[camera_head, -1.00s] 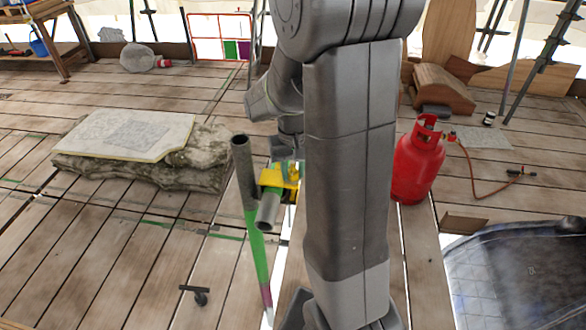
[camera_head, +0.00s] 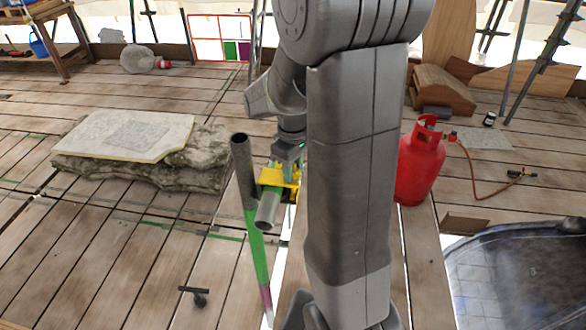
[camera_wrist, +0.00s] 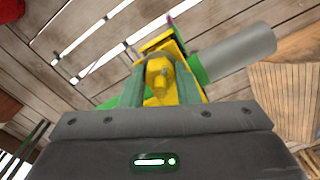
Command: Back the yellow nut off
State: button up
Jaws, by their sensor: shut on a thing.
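The yellow nut (camera_wrist: 160,78) sits at the middle of the wrist view, on a yellow clamp (camera_wrist: 168,45). My gripper (camera_wrist: 161,72) has its two green fingers on either side of the nut and is shut on it. In the head view the yellow clamp (camera_head: 271,178) joins an upright pole (camera_head: 255,235), grey above and green and purple below, to a short grey tube (camera_head: 267,212). The tube also shows in the wrist view (camera_wrist: 238,54). In the head view my arm and gripper hide most of the nut.
A red gas cylinder (camera_head: 419,165) with a hose stands right of my arm. A stone block with a pale sheet (camera_head: 125,135) lies to the left. A dark tub (camera_head: 520,275) is at lower right. Plank floor (camera_head: 120,250) is mostly clear at lower left.

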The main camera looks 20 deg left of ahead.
jog(key=n, duration=0.4)
jog(key=shift+n, duration=0.3)
jog(key=shift+n+b, duration=0.35)
jog(key=shift+n, duration=1.55)
jog(key=o, duration=1)
jog(key=shift+c, duration=0.2)
notch_tip(320, 180, up, 14)
jog(key=shift+b, duration=0.3)
jog(key=shift+f, duration=0.15)
